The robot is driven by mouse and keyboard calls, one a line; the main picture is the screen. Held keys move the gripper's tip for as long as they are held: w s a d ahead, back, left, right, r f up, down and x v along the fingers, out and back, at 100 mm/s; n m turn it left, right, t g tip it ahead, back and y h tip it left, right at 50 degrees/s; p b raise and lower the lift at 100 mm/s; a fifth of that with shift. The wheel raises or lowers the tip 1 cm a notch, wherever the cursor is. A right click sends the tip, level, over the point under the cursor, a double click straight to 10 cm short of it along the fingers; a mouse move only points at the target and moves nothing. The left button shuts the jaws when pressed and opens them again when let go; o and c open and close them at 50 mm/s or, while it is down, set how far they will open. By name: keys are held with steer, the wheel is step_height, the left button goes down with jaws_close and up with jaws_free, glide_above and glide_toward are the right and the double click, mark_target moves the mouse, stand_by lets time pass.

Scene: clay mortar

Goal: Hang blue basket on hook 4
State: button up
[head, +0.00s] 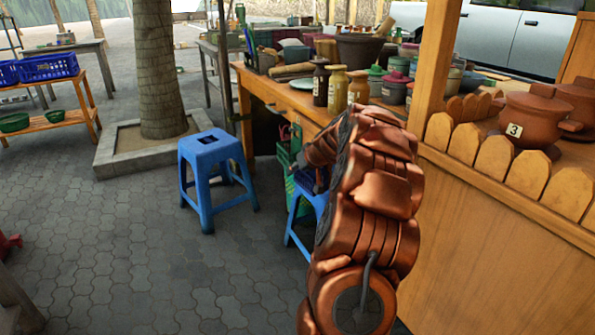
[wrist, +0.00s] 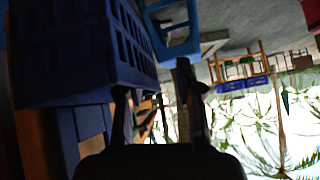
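A blue basket (wrist: 75,50) with slotted sides fills the upper left of the wrist view, very close and dark. My gripper (wrist: 158,105) shows there with its two dark fingers apart and a gap between them. The left finger overlaps the basket's lower edge; I cannot tell whether it touches. In the head view my copper arm hides most of the gripper and that basket. Other blue baskets (head: 48,67) sit on a wooden shelf at the far left. I cannot make out hook 4 in either view.
A blue stool (head: 212,172) stands on the paving, and another (head: 303,236) is partly behind my arm. A wooden table (head: 272,91) holds jars and pots. A wooden counter (head: 500,235) with clay pots stands at right. The paving at left centre is clear.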

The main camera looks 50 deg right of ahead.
steer(key=v, duration=1.2)
steer(key=shift+r, duration=0.1)
steer(key=s+a+r+n+g+y+p, duration=0.1)
steer(key=a+r+p, duration=0.45)
steer(key=a, duration=0.55)
steer(key=s+a+r+n+g+y+p, duration=0.15)
steer(key=a+r+p, duration=0.35)
steer(key=a, duration=0.5)
steer(key=s+a+r+n+g+y+p, duration=0.15)
steer(key=a+r+p, duration=0.25)
steer(key=a+p, duration=0.5)
steer(key=s+a+r+g+p, duration=0.4)
steer(key=s+a+r+p, duration=0.35)
steer(key=s+a, duration=0.35)
steer(key=s+a+r+g+h+p, duration=0.1)
steer(key=s+r+p, duration=0.2)
steer(key=s+p, duration=0.2)
steer(key=s+a+r+g+h+p, duration=0.1)
steer(key=s+a+r+p, duration=0.1)
steer(key=s+p, duration=0.3)
steer(key=s+r, duration=0.1)
steer(key=s, duration=0.3)
steer(key=shift+s+n+g+p, duration=0.35)
steer(key=shift+s+n+g, duration=0.05)
